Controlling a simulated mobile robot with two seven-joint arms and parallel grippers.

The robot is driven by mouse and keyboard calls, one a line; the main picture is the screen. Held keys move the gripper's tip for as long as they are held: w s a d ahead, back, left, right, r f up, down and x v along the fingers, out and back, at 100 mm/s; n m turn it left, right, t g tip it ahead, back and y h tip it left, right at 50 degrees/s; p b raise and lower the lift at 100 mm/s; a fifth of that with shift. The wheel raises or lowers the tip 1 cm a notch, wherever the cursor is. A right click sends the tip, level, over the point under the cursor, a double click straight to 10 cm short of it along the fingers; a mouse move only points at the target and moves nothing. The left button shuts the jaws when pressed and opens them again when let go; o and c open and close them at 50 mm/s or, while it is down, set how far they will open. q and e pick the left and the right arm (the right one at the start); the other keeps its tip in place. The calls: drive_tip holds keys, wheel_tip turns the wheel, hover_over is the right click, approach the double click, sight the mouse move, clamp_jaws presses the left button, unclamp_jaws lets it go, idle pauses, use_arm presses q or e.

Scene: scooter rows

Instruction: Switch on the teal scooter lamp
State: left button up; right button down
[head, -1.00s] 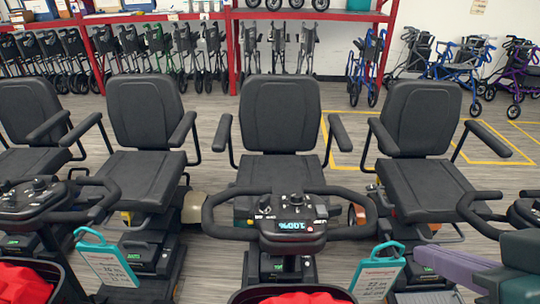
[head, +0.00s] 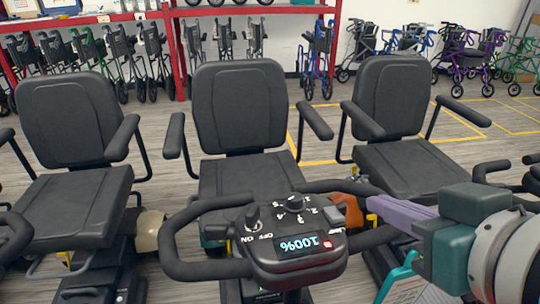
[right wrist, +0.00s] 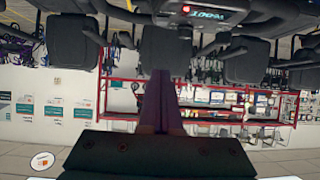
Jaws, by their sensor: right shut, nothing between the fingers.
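The nearest scooter's black console (head: 295,262) has a lit display (head: 298,246) reading 100%, an OFF/ON knob (head: 252,216), a numbered dial (head: 292,203), a small red button (head: 327,244) and a grey switch (head: 335,217). My right gripper (head: 372,206), with purple fingers, is shut and empty at the console's right, over the handlebar in the picture; contact cannot be told. The right wrist view shows the fingers (right wrist: 158,76) and the console (right wrist: 215,12) upside down. My left gripper is out of view.
The black loop handlebar (head: 180,268) surrounds the console. Similar scooters stand left (head: 80,205) and right (head: 400,150). Red racking (head: 180,60) and rollators (head: 470,60) line the back.

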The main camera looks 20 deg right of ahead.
drive_tip(key=b, duration=0.2)
hover_over(341, 230)
drive_tip(key=w, duration=0.2)
drive_tip(key=f, duration=0.5)
drive_tip(key=shift+s+d+f, duration=0.1)
drive_tip(key=shift+s, duration=0.15)
drive_tip(key=f, duration=0.1)
drive_tip(key=s+f, duration=0.1)
drive_tip(key=shift+s+f, duration=0.1)
drive_tip(key=shift+f, duration=0.2)
drive_tip(key=shift+s+f, duration=0.15)
drive_tip(key=shift+f, duration=0.35)
